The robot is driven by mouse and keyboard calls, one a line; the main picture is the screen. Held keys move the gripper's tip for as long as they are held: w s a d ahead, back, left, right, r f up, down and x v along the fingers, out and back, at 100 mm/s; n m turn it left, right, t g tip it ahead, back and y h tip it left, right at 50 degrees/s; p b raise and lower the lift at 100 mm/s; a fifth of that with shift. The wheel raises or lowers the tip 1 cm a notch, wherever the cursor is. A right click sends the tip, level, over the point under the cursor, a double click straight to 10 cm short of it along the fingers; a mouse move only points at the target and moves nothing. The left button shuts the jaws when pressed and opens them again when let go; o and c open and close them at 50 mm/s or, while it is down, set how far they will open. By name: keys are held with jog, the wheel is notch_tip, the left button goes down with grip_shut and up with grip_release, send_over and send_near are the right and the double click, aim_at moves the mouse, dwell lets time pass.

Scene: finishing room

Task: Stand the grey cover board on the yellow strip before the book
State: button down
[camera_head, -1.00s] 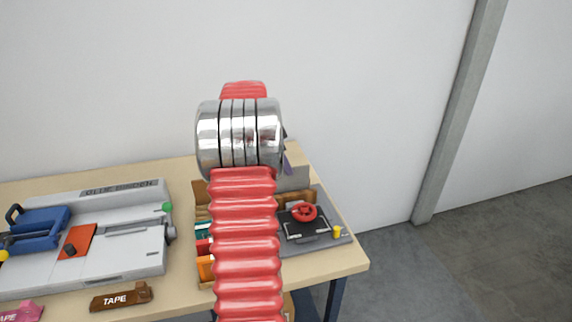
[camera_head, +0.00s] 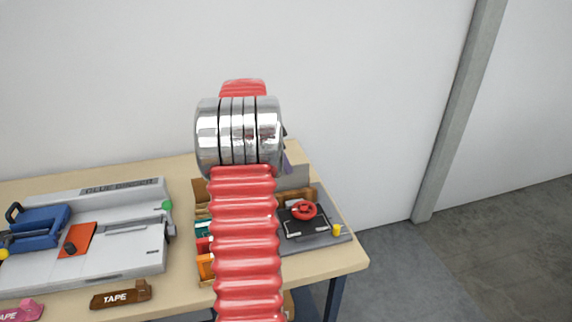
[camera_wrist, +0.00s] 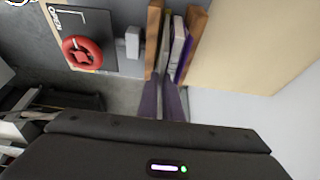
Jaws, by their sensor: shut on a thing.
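In the wrist view my gripper (camera_wrist: 163,84) reaches up from the bottom, its two dark purplish fingers close together. It is shut on a thin grey piece (camera_wrist: 161,97), seen nearly edge-on between the fingers, which I take as the grey cover board. Just past the fingertips, a pale block with a purple edge (camera_wrist: 180,42), perhaps the book, stands between brown wooden boards (camera_wrist: 154,38). A thin yellowish line (camera_wrist: 166,30), perhaps the yellow strip, shows beside it. I cannot tell whether the board touches it.
A black plate with a red ring-shaped handle (camera_head: 304,211) lies at the right table end, near a small yellow piece (camera_head: 337,230). Compartments with coloured items (camera_head: 203,245) are partly behind my arm. A grey binding machine (camera_head: 120,250) and brown tape dispenser (camera_head: 121,296) stand left.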

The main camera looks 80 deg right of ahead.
jog(key=shift+f, duration=0.5)
dwell(0.4)
jog(key=c, duration=2.2)
grip_release()
jog(key=shift+v, duration=5.45)
jog(key=shift+s, duration=0.1)
